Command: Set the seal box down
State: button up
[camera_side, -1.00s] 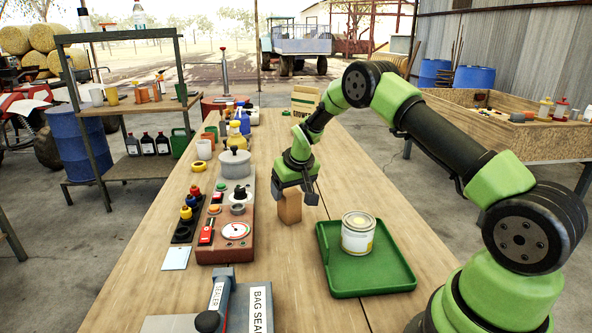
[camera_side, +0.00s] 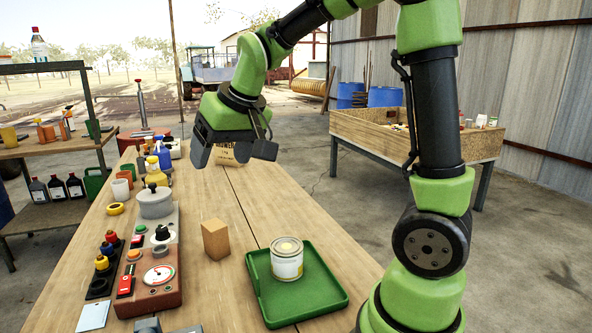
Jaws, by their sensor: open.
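The seal box, a small plain brown box (camera_side: 215,240), stands upright on the wooden table. It is between the red-brown control panel and the green tray, touching neither. My gripper (camera_side: 232,154) is open and empty, its two dark fingers spread wide. It is raised well above the table, clear of the box, and appears above and beyond it in the picture.
A green tray (camera_side: 318,300) holds a yellow-and-white can (camera_side: 287,260). The control panel (camera_side: 150,285) with a gauge and grey pot (camera_side: 155,203) lies left. Bottles and cups line the far left edge. The table's middle and far right are mostly clear.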

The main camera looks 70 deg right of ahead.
jog(key=s+a+r+y, duration=0.1)
jog(key=s+a, duration=0.3)
jog(key=s, duration=0.4)
jog(key=s+a+r+t+y, duration=0.1)
jog(key=s+a, duration=0.2)
jog(key=s, duration=0.6)
jog(key=shift+a+n+t, duration=0.3)
jog(key=shift+a, duration=0.05)
